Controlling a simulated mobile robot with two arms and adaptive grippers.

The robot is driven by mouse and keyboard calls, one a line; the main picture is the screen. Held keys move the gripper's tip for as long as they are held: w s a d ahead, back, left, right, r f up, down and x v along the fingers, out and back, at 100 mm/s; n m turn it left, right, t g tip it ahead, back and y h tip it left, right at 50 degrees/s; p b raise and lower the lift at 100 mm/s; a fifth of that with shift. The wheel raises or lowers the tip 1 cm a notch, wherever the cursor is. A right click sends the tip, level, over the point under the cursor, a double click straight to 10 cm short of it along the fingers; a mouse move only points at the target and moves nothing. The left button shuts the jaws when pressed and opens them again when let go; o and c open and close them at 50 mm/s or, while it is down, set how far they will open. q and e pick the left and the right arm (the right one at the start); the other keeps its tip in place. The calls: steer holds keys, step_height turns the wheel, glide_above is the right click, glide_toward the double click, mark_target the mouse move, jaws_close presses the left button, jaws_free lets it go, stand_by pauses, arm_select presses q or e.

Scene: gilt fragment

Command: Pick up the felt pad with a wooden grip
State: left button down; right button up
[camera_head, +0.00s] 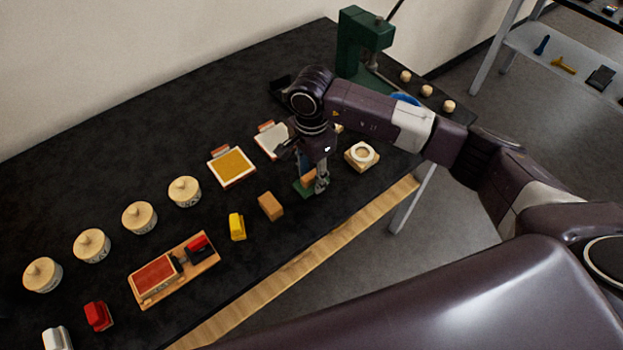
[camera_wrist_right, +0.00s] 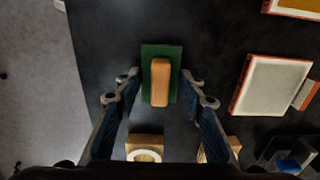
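The felt pad with a wooden grip is a green pad with an orange-brown wooden block on top. In the right wrist view its wooden grip (camera_wrist_right: 160,84) and green felt (camera_wrist_right: 147,55) lie between my right gripper's fingers (camera_wrist_right: 160,75). The fingers are open, one on each side, with a gap to the grip on both sides. In the head view the green felt pad (camera_head: 301,190) shows partly behind my right gripper (camera_head: 314,183), which points down at it. The pad lies flat on the dark table. My left gripper is not in view.
A wooden block (camera_head: 271,206) and a yellow piece (camera_head: 237,227) lie left of the pad. A wooden block with a white ring (camera_head: 361,155) stands to its right. Framed panels (camera_head: 231,167) lie behind. The table's wooden front edge (camera_head: 300,262) is near.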

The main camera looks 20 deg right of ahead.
mark_target(311, 174)
steer(key=c, duration=0.6)
steer(key=shift+r, duration=0.15)
steer(key=shift+r, duration=0.55)
step_height(311, 174, up, 19)
steer(key=b, duration=0.4)
steer(key=shift+f, duration=0.15)
